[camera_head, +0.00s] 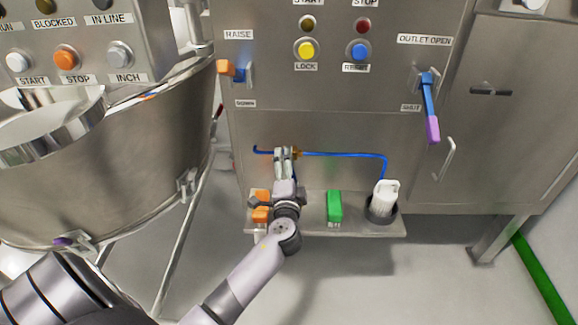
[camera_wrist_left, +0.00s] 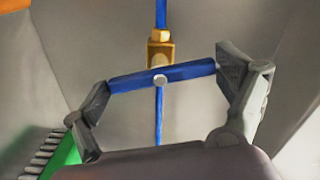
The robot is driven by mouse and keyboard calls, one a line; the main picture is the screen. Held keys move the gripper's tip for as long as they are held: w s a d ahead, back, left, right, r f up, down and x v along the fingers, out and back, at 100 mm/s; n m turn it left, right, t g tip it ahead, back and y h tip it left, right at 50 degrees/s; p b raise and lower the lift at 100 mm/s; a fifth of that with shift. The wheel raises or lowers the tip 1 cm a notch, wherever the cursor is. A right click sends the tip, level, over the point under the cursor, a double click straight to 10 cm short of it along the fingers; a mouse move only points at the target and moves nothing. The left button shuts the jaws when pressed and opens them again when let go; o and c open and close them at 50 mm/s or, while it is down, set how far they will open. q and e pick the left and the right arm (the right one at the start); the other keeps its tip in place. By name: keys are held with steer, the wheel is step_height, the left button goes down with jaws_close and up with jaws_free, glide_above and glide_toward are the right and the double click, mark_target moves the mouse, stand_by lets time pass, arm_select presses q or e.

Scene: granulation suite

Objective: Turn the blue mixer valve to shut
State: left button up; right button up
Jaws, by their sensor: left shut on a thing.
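The mixer valve has a brass body (camera_wrist_left: 160,52) with a blue handle (camera_wrist_left: 165,76), set in a thin blue line. In the left wrist view the handle lies roughly crosswise to the line, slightly tilted. My left gripper (camera_wrist_left: 164,78) has one finger at each end of the handle and is shut on it. In the head view my left gripper (camera_head: 284,154) reaches the low panel, with the brass valve body (camera_head: 295,153) just right of its fingertips. The handle is mostly hidden there by the gripper. My right gripper is out of view.
A shelf (camera_head: 350,227) below holds orange items (camera_head: 260,214), a green brush (camera_head: 334,206) and a white bottle in a dark holder (camera_head: 384,198). A blue lever with a purple grip (camera_head: 432,130) hangs at upper right. A large steel bowl (camera_head: 120,150) stands left.

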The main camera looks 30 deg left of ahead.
arm_select(q)
steer(key=shift+m+p, duration=0.45)
steer(key=shift+m, duration=1.05)
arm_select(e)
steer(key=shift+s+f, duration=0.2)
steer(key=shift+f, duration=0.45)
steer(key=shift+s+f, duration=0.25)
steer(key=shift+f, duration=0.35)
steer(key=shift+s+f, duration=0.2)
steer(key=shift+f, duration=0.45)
arm_select(q)
steer(key=shift+f, duration=0.1)
steer(key=o, duration=0.9)
steer(key=shift+c, duration=0.2)
steer(key=v, duration=1.2)
